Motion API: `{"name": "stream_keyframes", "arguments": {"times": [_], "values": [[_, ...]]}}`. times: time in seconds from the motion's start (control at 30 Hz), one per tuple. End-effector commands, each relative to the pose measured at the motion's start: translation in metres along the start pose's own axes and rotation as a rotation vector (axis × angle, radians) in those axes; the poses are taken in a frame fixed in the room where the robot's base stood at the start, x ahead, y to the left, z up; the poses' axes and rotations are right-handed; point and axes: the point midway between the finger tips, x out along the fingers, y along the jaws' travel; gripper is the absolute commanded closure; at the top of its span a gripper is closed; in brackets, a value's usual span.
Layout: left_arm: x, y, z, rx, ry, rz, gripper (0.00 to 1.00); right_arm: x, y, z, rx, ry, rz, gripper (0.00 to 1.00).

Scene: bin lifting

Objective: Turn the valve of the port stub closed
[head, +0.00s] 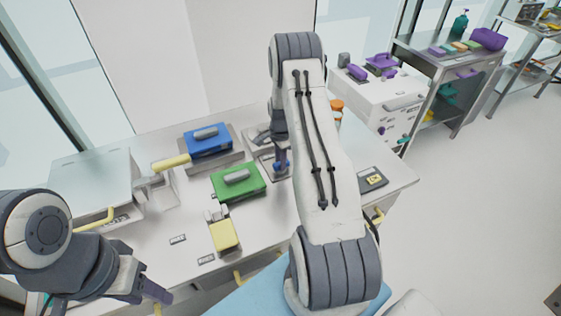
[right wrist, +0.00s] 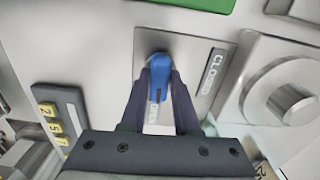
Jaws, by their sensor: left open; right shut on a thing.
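The blue valve handle (right wrist: 161,80) of the port stub sits on a grey metal plate (right wrist: 225,60) in the right wrist view. A CLOSED label (right wrist: 213,74) is to its right. Another label (right wrist: 154,112), partly hidden and hard to read, lies below the handle. The handle points down the picture, towards that lower label. My right gripper (right wrist: 160,92) is shut on the handle, a finger on each side. In the head view my right gripper (head: 282,157) reaches down at the plate, mostly covering the valve. My left gripper (head: 158,292) is open and empty at lower left, away from the valve.
A green-lidded box (head: 238,183) and a blue-lidded box (head: 208,143) stand left of the valve on the white table (head: 170,255). In the right wrist view a round metal knob (right wrist: 290,103) is right of the plate and a yellow-numbered pad (right wrist: 58,120) is left.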

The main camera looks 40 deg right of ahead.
Motion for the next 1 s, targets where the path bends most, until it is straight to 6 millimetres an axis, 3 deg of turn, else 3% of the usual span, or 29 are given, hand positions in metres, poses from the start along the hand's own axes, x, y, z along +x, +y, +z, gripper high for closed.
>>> {"name": "stream_keyframes", "arguments": {"times": [0.27, 1.0], "values": [[0.015, -0.001, 0.001, 0.000, 0.000, 0.000, 0.50, 0.002, -0.001, 0.000, -0.183, 0.001, -0.003, 1.00], [0.048, -0.004, 0.003, 0.002, 0.000, 0.000, 0.50, 0.001, -0.001, 0.000, -0.884, 0.002, -0.002, 1.00]]}}
